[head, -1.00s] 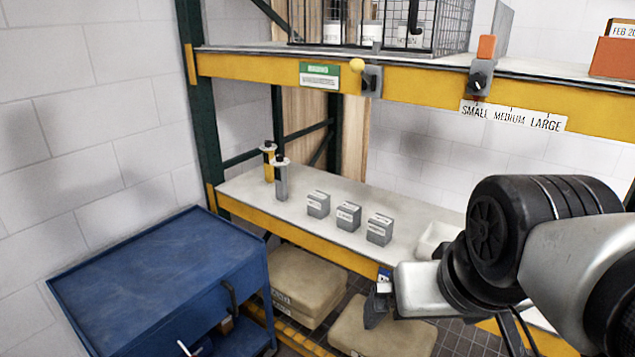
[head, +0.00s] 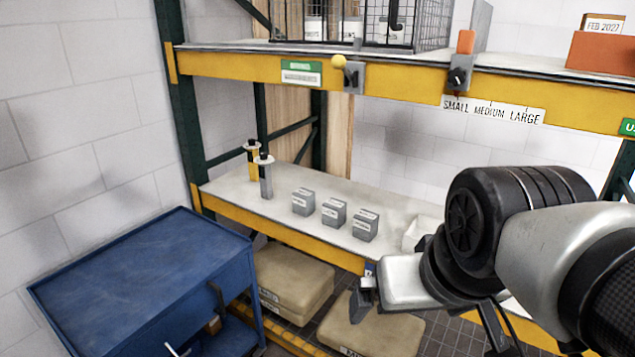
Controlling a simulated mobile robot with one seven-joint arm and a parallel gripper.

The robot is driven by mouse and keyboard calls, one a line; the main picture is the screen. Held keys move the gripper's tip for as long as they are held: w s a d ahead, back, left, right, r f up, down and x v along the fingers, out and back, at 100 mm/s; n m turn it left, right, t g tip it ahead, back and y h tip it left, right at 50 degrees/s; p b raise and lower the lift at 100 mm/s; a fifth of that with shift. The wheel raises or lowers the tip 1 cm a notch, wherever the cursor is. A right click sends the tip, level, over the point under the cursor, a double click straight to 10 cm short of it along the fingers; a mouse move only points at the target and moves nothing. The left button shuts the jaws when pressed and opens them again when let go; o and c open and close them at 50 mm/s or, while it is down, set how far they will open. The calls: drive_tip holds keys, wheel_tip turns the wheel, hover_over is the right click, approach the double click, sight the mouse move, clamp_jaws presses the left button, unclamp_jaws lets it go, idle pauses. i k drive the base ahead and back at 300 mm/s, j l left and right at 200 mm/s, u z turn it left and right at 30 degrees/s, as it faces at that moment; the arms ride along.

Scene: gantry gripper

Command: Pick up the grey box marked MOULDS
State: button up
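Three small grey boxes with white labels stand in a row on the lower shelf: a left box (head: 303,202), a middle box (head: 333,212) and a right box (head: 365,225). The label print is too small to read, so I cannot tell which one is marked MOULDS. My gripper (head: 362,302) hangs in front of the shelf's yellow front edge, lower in the picture than the boxes and apart from them. It shows nearly side-on, and whether its fingers are open or shut cannot be made out. I see nothing held in it.
Two slim dispensers, one yellow (head: 253,162) and one grey (head: 266,180), stand left of the boxes. A white tray (head: 412,236) is to their right, partly behind my arm. The upper shelf's yellow beam (head: 400,82) runs above. A blue cart (head: 140,275) stands front left.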

sight(304, 200)
drive_tip(key=i+j+z, duration=0.3)
drive_tip(key=z, duration=0.15)
drive_tip(key=i+j+z, duration=0.65)
drive_tip(key=j+z, duration=0.3)
